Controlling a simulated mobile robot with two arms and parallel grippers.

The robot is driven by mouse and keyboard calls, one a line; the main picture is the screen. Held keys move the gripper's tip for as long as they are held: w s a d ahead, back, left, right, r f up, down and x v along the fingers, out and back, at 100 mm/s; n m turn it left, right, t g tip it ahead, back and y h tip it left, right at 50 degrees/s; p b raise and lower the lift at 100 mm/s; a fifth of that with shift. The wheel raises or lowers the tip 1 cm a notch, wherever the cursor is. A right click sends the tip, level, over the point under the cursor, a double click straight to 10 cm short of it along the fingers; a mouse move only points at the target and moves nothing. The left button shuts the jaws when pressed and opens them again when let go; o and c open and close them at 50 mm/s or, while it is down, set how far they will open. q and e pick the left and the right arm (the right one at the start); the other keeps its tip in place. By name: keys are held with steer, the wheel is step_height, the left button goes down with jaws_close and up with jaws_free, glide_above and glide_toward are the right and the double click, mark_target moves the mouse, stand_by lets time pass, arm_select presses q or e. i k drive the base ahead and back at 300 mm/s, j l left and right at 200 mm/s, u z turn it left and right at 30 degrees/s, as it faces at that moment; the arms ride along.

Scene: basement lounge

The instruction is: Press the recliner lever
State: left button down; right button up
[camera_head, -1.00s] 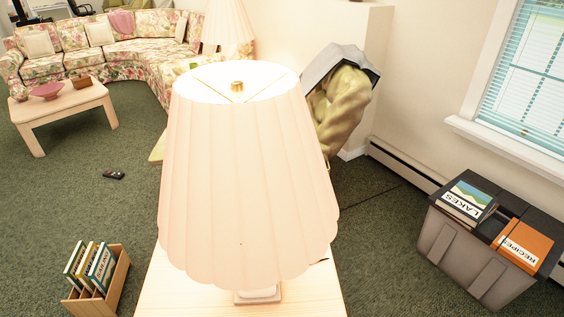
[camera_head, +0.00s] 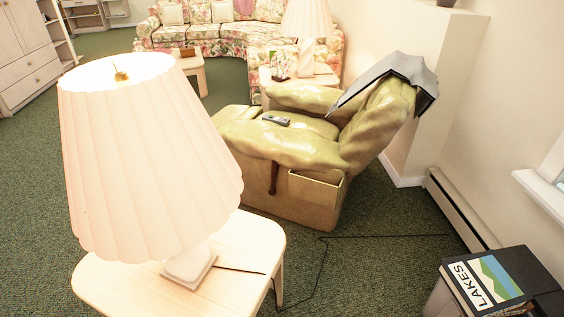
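A green recliner (camera_head: 300,142) stands in the middle of the head view, side-on, with its back tilted to the right. Its lever (camera_head: 273,178), a dark brown upright piece, shows on the near side of the base, left of a side pocket (camera_head: 318,192). A remote (camera_head: 276,120) lies on the recliner. A grey cloth (camera_head: 392,75) hangs over the top of its back. Neither of my grippers is in view.
A lit lamp (camera_head: 145,160) on a pale side table (camera_head: 245,245) stands between me and the recliner. A dark cord (camera_head: 322,262) runs over the carpet. A bin with a LAKES book (camera_head: 485,283) is at lower right. A floral sofa (camera_head: 215,40) is behind.

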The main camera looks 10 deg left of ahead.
mark_target(273, 176)
steer(key=i+l+u, duration=0.25)
steer(key=i+l, duration=0.35)
steer(key=i+l+u, duration=0.2)
steer(key=i+l, duration=0.4)
steer(key=l, duration=0.15)
